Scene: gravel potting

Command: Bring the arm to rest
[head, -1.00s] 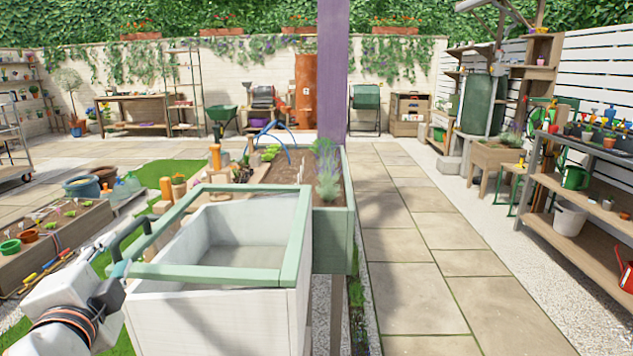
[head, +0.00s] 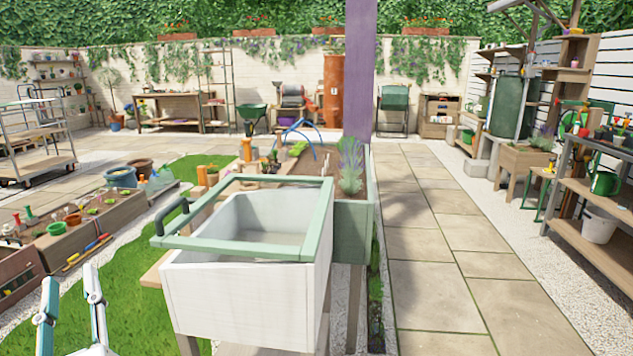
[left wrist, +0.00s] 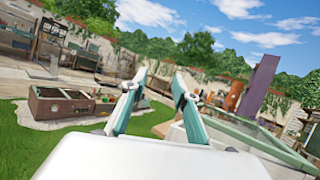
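My left gripper (head: 72,308) is at the lower left of the head view, over the green lawn. Its two fingers stand apart and point up, with nothing between them. In the left wrist view the gripper (left wrist: 155,92) is also open and empty. The white box with a green rim and a dark handle (head: 245,290) stands to the right of the gripper, apart from it. It also shows at the right of the left wrist view (left wrist: 262,146). My right gripper is not in view.
A long wooden planter bed (head: 372,185) stands behind the white box. Low wooden boxes (head: 95,228) with pots and tools lie at the left, near a metal trolley (head: 40,165). Paving (head: 430,270) runs clear at the right. A potting shelf (head: 600,238) stands far right.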

